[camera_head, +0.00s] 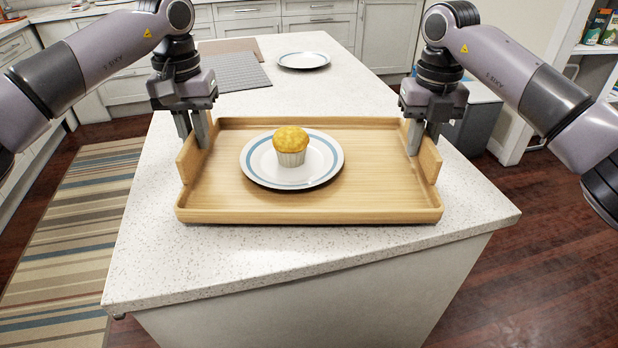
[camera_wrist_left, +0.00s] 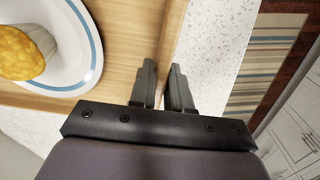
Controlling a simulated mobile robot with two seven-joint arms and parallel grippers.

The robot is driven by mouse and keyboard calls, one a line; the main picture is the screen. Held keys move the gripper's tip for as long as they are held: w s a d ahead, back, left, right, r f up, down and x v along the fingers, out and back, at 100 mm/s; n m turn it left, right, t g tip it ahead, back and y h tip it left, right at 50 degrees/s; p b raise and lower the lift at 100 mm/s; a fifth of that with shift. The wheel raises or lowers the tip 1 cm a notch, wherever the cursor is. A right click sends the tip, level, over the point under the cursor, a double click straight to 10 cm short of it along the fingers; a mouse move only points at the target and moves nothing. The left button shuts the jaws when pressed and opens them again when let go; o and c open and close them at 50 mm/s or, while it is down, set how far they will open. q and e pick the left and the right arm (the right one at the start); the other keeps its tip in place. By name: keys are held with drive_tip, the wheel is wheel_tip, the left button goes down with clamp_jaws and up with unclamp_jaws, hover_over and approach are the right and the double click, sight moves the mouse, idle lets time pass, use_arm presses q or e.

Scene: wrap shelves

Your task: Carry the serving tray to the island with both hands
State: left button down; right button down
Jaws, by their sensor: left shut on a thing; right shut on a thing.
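The wooden serving tray (camera_head: 380,195) is over the near part of the white speckled island top (camera_head: 240,265); I cannot tell whether it rests on it or hangs just above. A white plate with a blue ring (camera_head: 262,172) lies on the tray, with a yellow muffin (camera_head: 291,146) upright on it. My left gripper (camera_head: 195,140) is shut on the tray's left side wall, which also shows between the fingers in the left wrist view (camera_wrist_left: 163,88). My right gripper (camera_head: 424,145) is shut on the tray's right side wall.
Farther back on the island are another blue-rimmed plate (camera_head: 303,60), a grey ribbed mat (camera_head: 232,72) and a brown board (camera_head: 228,46). A striped rug (camera_head: 72,230) lies on the floor at left. A grey bin (camera_head: 478,118) stands right of the island. The island's front strip is clear.

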use_arm(q)
drive_tip(key=shift+f+b, duration=0.55)
drive_tip(key=shift+f, duration=0.1)
use_arm(e)
drive_tip(key=shift+f, duration=0.65)
use_arm(q)
drive_tip(key=c, duration=1.5)
unclamp_jaws()
drive_tip(key=shift+f, duration=0.15)
use_arm(e)
drive_tip(key=c, duration=1.5)
unclamp_jaws()
drive_tip(key=shift+f, duration=0.15)
use_arm(q)
drive_tip(key=o, duration=0.4)
use_arm(e)
drive_tip(key=o, duration=0.4)
drive_tip(key=shift+r, duration=0.2)
use_arm(q)
wheel_tip(320, 180, up, 12)
drive_tip(key=shift+r, duration=0.1)
use_arm(e)
wheel_tip(320, 180, up, 12)
drive_tip(key=shift+f, duration=0.1)
